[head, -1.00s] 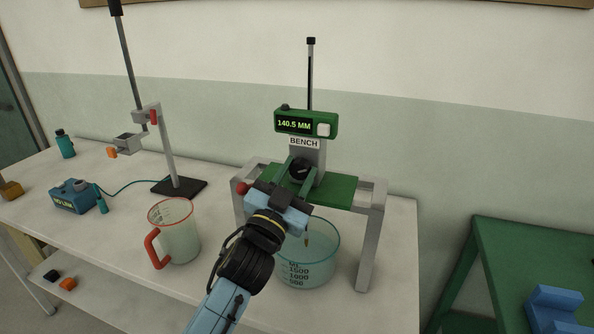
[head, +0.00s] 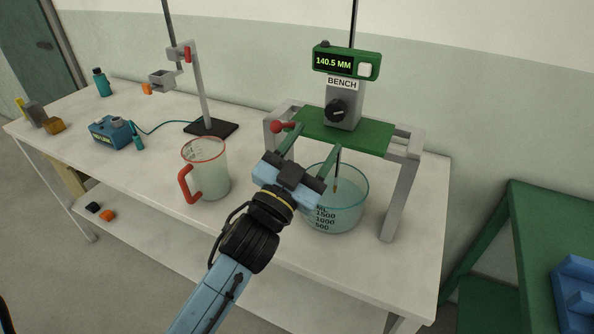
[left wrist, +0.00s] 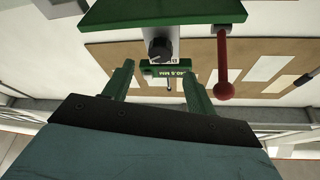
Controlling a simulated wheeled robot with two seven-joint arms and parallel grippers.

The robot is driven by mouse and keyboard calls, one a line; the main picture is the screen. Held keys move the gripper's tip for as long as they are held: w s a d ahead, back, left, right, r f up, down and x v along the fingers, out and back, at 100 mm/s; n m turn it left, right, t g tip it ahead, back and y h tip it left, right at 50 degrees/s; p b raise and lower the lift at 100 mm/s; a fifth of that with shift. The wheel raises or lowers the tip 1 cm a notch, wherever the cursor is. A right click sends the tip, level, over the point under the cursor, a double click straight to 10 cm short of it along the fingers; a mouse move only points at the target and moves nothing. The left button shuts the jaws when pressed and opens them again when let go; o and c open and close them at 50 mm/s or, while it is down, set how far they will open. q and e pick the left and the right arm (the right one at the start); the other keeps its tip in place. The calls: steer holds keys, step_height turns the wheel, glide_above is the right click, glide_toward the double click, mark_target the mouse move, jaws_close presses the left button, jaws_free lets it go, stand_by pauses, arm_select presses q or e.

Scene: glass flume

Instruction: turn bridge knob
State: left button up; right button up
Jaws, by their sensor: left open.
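The bridge knob (head: 337,109) is a round black knob with a light pointer mark, on the grey post under the BENCH label. The green display box (head: 346,63) above it reads 140.5 MM. My left gripper (head: 315,143) is open and empty, its two green fingers pointing up towards the bridge. In the head view it appears below and in front of the knob, apart from it. In the left wrist view the knob (left wrist: 160,49) shows just beyond and between the open fingertips (left wrist: 158,68). My right gripper is out of view.
A red ball-ended lever (head: 278,127) sits by the left finger. The green bridge plate (head: 352,134) stands over a glass beaker (head: 355,190). A red-handled jug (head: 208,170) is left of my gripper. A clamp stand (head: 203,95) stands further back.

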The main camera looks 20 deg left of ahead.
arm_select(q)
steer(key=v, duration=0.6)
steer(key=shift+b, duration=0.4)
stand_by(0.8)
steer(key=n+g+y+p, duration=0.35)
steer(key=n+p, duration=0.45)
steer(key=p, duration=0.3)
glide_toward(333, 115)
steer(key=w+p, duration=0.2)
steer(key=w, duration=0.7)
steer(key=shift+w+d, duration=0.2)
steer(key=shift+w, duration=0.2)
steer(key=c, duration=1)
steer(key=m+p, duration=0.1)
steer(key=m, duration=0.4)
steer(key=shift+a+r, duration=0.1)
